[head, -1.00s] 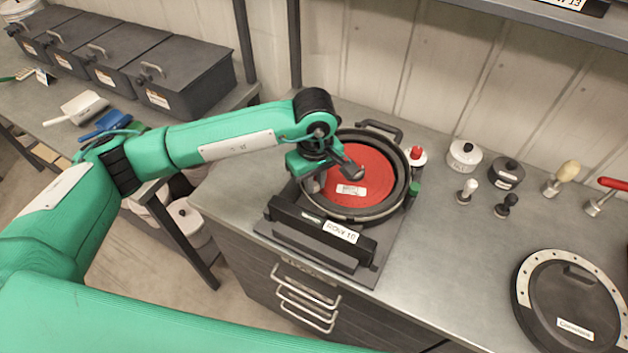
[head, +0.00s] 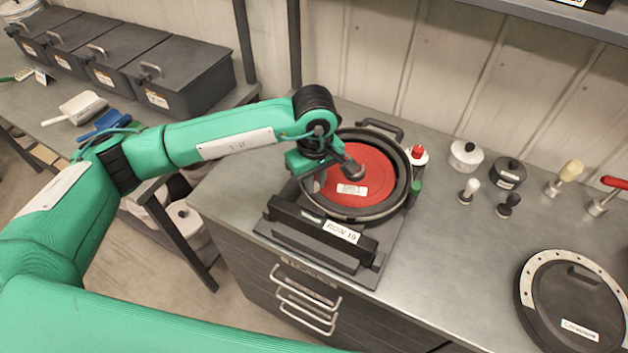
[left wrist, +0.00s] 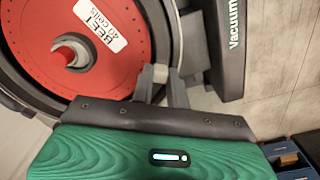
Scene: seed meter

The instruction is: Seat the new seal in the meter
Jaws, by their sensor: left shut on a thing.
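The seed meter (head: 402,197) stands open on the bench, a round dark housing with a red disc (head: 368,172) inside. My left gripper (head: 313,182) is at the meter's left side. In the left wrist view its fingers (left wrist: 162,82) are shut at the ring's edge, and they partly hide what they hold. My right gripper is not in view.
A dark block labelled ROW 10 (head: 342,232) stands before the meter. A red-capped bottle (head: 417,156), small pots (head: 466,157) and several knobbed tools stand to the right. A round black cover (head: 575,300) lies at the far right. The bench between is clear.

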